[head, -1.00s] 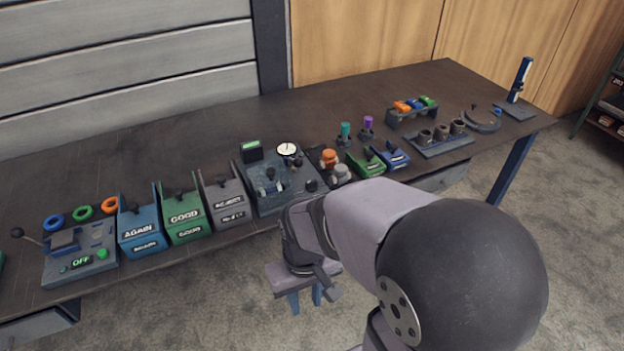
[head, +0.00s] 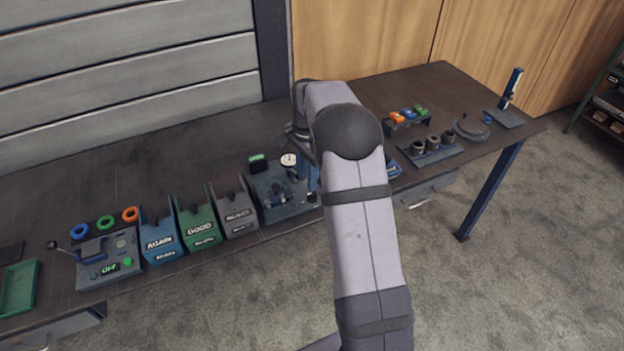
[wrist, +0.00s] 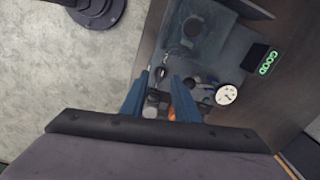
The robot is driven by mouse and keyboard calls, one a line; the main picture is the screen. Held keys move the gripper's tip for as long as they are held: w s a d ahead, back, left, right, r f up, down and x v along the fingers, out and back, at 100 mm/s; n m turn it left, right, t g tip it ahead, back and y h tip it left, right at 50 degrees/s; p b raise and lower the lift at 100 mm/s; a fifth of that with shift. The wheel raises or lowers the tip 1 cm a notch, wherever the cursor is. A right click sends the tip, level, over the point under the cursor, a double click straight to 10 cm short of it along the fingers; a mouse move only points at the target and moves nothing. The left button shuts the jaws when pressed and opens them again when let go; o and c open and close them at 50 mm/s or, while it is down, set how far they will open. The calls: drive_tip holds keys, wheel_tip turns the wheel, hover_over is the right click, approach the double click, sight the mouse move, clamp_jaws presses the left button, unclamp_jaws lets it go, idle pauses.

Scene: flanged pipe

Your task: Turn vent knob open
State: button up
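The grey test station (head: 290,210) stands on the bench with a white dial gauge (head: 289,160) and a lit green display (head: 257,160); in the wrist view the display reads GOOD (wrist: 268,62). A small dark knob (wrist: 160,72) sits at the station's front right corner and appears to be the vent knob; its setting is too small to read. My gripper (wrist: 159,82) points down over this corner, its two blue fingers apart, with the knob showing between and just beyond the fingertips. I cannot tell any contact. In the head view my arm hides the knob.
Grey REJECT (head: 236,217), green GOOD (head: 197,225) and blue AGAIN (head: 160,235) bins stand left of the station. Orange and grey parts (wrist: 151,108) lie close beside the fingers. A rack of coloured parts (head: 407,118) stands farther right.

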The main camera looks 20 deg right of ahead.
sight(312, 193)
drive_tip(key=shift+w+d+m+p, duration=0.2)
drive_tip(key=shift+w+d+m, duration=0.05)
drive_tip(key=shift+d+m, duration=0.25)
drive_tip(key=shift+w+d+m+p, duration=0.2)
drive_tip(key=shift+w+d+m, duration=0.05)
drive_tip(key=shift+d+m, duration=0.25)
drive_tip(key=shift+f+p, duration=1.3)
drive_tip(key=shift+f, duration=2.35)
clamp_jaws()
